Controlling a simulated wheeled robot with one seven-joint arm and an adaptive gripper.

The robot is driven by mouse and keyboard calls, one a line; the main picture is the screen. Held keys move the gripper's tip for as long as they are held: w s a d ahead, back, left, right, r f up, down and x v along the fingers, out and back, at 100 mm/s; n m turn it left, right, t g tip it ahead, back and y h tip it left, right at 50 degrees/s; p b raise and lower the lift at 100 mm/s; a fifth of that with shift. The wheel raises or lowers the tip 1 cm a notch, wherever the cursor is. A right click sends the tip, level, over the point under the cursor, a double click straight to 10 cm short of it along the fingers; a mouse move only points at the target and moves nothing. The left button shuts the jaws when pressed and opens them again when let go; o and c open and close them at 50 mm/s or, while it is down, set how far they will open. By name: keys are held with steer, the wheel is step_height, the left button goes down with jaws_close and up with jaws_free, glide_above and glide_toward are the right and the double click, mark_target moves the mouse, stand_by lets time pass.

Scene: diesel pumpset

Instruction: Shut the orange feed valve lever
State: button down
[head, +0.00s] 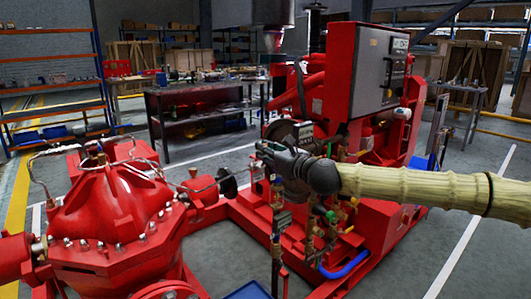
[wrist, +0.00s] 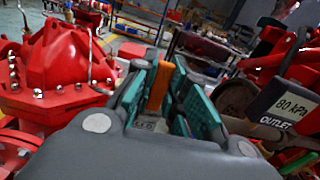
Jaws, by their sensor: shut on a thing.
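My gripper (head: 268,150) is at the middle of the head view, in front of the red pumpset and reaching in from the right. In the wrist view my gripper (wrist: 165,90) has its teal-lined fingers closed around an orange lever (wrist: 159,88). The lever stands roughly upright between the fingers, and its lower part is hidden by the gripper body. In the head view the lever is hidden at the fingers, and I cannot tell its angle to the pipe there. Small valves and brass fittings (head: 312,228) sit below my gripper.
A red pump casing (head: 110,205) stands at the left, with thin pipes running from it. A red control cabinet (head: 362,70) rises behind my gripper. A black label reading "80 kPa OUTLET" (wrist: 290,105) is close at the right in the wrist view. A workbench (head: 200,95) stands behind.

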steer(key=c, duration=1.4)
jaws_free()
steer(key=shift+d, duration=0.1)
steer(key=v, duration=1.2)
